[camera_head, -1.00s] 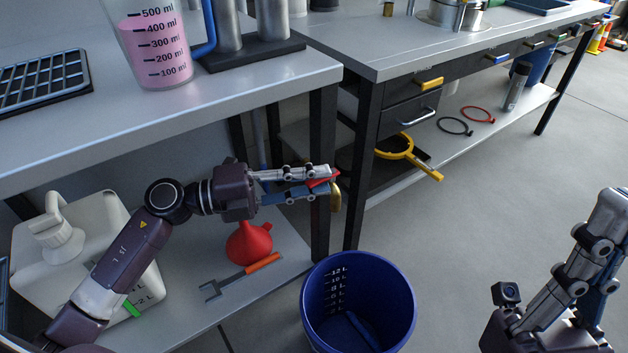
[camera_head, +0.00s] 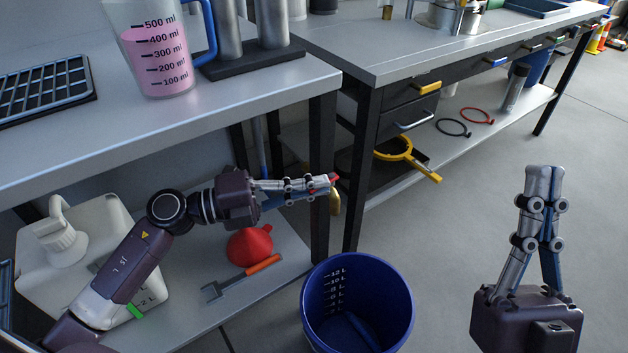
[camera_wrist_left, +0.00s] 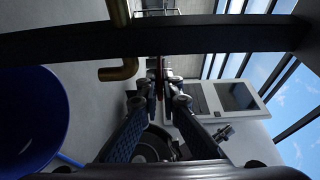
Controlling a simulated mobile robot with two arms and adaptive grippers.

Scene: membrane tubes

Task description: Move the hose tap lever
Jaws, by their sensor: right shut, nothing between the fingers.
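The hose tap shows its brass spout (camera_head: 335,201) hanging beside the front leg of the left bench. Its red lever (camera_head: 335,177) is mostly hidden by my left gripper (camera_head: 327,184); only a small red bit shows at the fingertips. My left gripper's fingers are close together and look shut on the lever. In the left wrist view the brass spout (camera_wrist_left: 119,72) is left of the fingertips, and a thin dark-reddish piece of the lever (camera_wrist_left: 160,72) lies between them. My right gripper (camera_head: 545,172) points up over the floor at the right, shut and empty.
A blue bucket (camera_head: 402,290) stands on the floor below the tap. A red funnel (camera_head: 250,245), an orange-handled tool (camera_head: 262,265) and a white canister (camera_head: 95,225) are on the lower shelf. A pink-filled beaker (camera_head: 160,60) stands above.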

